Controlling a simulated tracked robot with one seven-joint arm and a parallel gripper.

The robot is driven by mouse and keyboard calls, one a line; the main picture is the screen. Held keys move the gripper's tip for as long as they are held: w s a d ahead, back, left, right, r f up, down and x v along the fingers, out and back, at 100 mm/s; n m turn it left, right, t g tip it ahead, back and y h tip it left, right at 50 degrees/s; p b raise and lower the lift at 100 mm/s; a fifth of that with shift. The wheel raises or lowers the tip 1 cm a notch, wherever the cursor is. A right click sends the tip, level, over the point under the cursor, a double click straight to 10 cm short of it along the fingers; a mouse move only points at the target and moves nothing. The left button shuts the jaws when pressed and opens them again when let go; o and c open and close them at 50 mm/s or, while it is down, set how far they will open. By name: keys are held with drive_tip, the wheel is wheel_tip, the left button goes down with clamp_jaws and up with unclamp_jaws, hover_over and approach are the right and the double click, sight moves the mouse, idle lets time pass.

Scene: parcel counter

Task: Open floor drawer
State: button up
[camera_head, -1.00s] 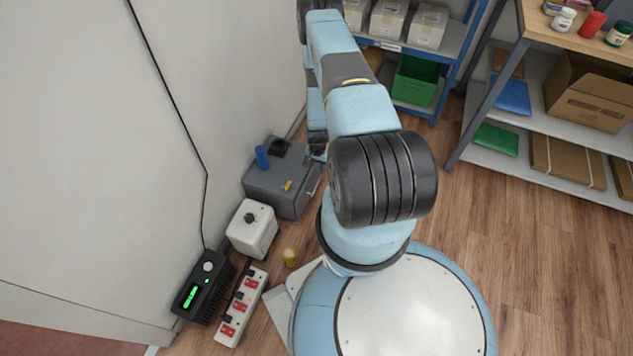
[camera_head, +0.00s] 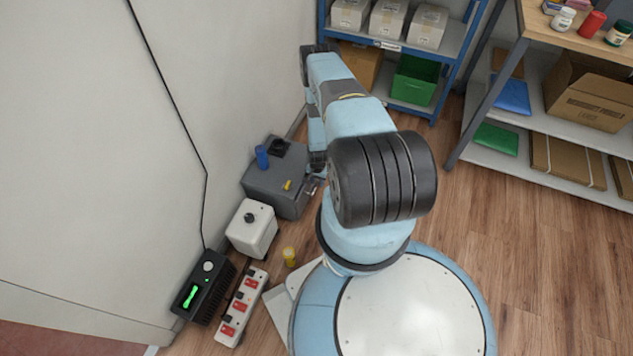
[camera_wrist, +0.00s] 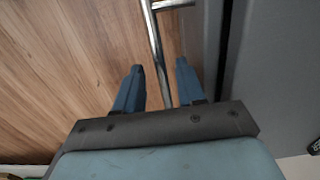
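The floor drawer is in a dark grey box (camera_head: 272,190) on the floor against the wall in the head view. Its metal handle (camera_head: 313,187) shows at the box's right side, partly behind my arm. In the wrist view the shiny handle bar (camera_wrist: 155,35) runs lengthwise between the two blue fingers of my gripper (camera_wrist: 159,64). The fingers are apart, with a gap on each side of the bar. The grey drawer front (camera_wrist: 227,45) is right of the fingers. The drawer looks shut. My gripper is hidden behind my arm in the head view.
A blue cylinder (camera_head: 262,157) stands on the grey box. A white box (camera_head: 251,229), a yellow-capped jar (camera_head: 289,256), a power strip (camera_head: 242,308) and a black device (camera_head: 205,288) are nearby. Shelves (camera_head: 560,115) stand behind at right. The wooden floor (camera_head: 520,235) is clear at right.

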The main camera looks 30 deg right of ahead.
drive_tip(key=shift+c, duration=0.5)
clamp_jaws()
drive_tip(key=shift+a, duration=0.15)
drive_tip(key=shift+s, duration=0.1)
